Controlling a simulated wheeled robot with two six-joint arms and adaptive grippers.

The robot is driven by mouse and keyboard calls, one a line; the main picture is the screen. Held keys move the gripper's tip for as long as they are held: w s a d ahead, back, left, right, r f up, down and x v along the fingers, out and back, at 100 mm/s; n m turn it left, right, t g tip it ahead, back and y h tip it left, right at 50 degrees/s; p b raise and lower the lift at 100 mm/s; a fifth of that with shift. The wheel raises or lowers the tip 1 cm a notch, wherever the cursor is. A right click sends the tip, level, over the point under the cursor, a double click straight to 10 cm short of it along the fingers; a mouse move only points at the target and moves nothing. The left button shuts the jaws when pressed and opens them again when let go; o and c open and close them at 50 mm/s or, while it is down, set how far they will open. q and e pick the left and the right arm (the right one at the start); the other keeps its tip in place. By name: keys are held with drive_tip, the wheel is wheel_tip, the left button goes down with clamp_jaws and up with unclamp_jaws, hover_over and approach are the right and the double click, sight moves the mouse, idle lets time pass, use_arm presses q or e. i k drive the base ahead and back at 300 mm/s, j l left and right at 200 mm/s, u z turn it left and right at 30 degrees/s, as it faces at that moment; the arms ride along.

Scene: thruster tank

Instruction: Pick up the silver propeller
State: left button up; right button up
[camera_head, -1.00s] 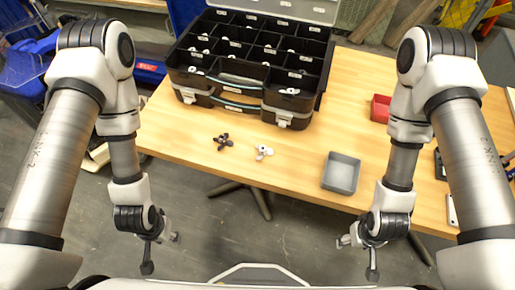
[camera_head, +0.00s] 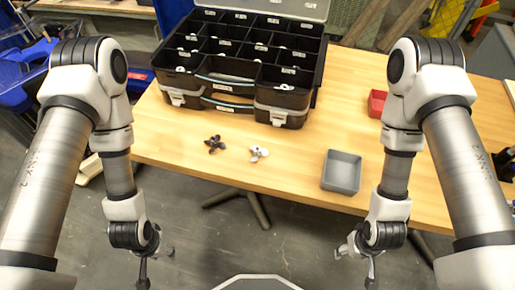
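The silver propeller (camera_head: 258,153) lies on the wooden table near its front edge. A black propeller (camera_head: 215,144) lies just to its left, apart from it. My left gripper (camera_head: 157,266) hangs in front of the table at the lower left, open and empty, away from both propellers. My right gripper (camera_head: 354,262) hangs in front of the table at the lower right, open and empty, away from the silver propeller.
A black compartment organizer (camera_head: 228,85) with small parts stands at the back of the table (camera_head: 290,180). A grey bin (camera_head: 341,172) sits to the right of the propellers. A red bin (camera_head: 377,103) is farther back right. The tabletop around the propellers is clear.

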sight(258, 151)
drive_tip(key=k+l+u, duration=0.5)
drive_tip(key=k+l, duration=0.25)
drive_tip(key=l, duration=0.3)
drive_tip(key=k+l+u, duration=0.5)
drive_tip(key=k+l, duration=0.25)
drive_tip(key=k, duration=0.15)
